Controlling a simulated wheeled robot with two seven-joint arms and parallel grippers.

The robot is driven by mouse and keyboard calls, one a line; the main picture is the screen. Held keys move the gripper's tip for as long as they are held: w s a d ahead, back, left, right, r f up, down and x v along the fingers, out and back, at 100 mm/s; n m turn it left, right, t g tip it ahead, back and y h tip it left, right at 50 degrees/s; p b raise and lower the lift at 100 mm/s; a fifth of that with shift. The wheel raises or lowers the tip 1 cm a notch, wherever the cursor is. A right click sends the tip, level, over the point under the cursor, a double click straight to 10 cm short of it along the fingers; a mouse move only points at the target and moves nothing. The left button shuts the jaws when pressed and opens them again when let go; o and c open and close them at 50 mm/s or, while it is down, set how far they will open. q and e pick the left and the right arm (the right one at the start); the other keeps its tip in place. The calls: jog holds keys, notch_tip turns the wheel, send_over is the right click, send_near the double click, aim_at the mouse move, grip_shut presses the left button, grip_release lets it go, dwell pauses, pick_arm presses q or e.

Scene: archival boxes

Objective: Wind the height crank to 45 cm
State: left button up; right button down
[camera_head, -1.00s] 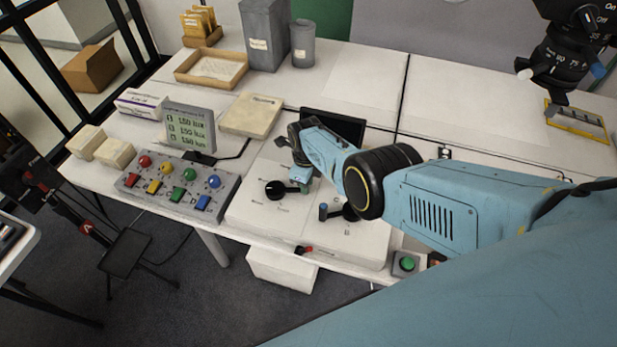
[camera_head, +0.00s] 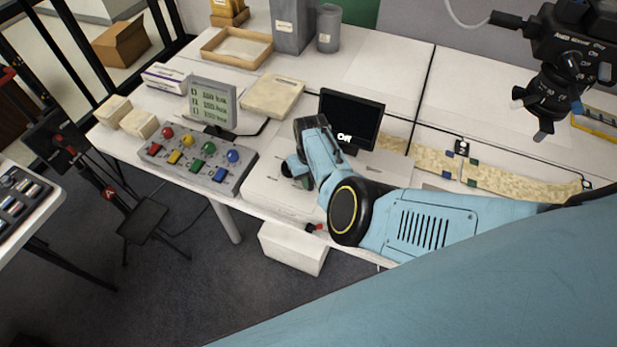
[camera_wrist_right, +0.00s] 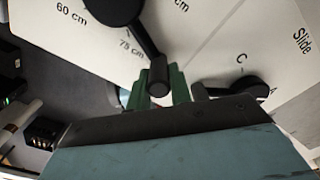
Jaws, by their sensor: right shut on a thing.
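The height crank (camera_wrist_right: 130,30) shows in the right wrist view as a black hub and arm ending in an upright black handle (camera_wrist_right: 158,76). Its arm lies close beside the printed "75 cm" mark; "60 cm" is at upper left, and another "cm" mark is cut off at the top. My right gripper (camera_wrist_right: 161,88) has its green fingers on both sides of the handle and is shut on it. In the head view my right gripper (camera_head: 297,174) is over the white control panel (camera_head: 262,190), and my arm hides most of the crank. My left gripper is not in view.
A second black crank (camera_wrist_right: 235,88) near the letters C and A sits close to my right gripper. A black screen (camera_head: 350,118) reading "Off" stands behind my arm. A grey button box (camera_head: 197,160) is at left. A patterned strip (camera_head: 520,184) lies at right.

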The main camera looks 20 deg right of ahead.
jog(key=shift+w+a+r, duration=0.25)
jog(key=shift+w+a, duration=0.1)
jog(key=shift+a, duration=0.1)
jog(key=c, duration=1.6)
grip_release()
jog(key=o, duration=0.3)
jog(key=shift+w+f, duration=0.15)
jog(key=shift+s+d, duration=0.15)
jog(key=shift+s, duration=0.05)
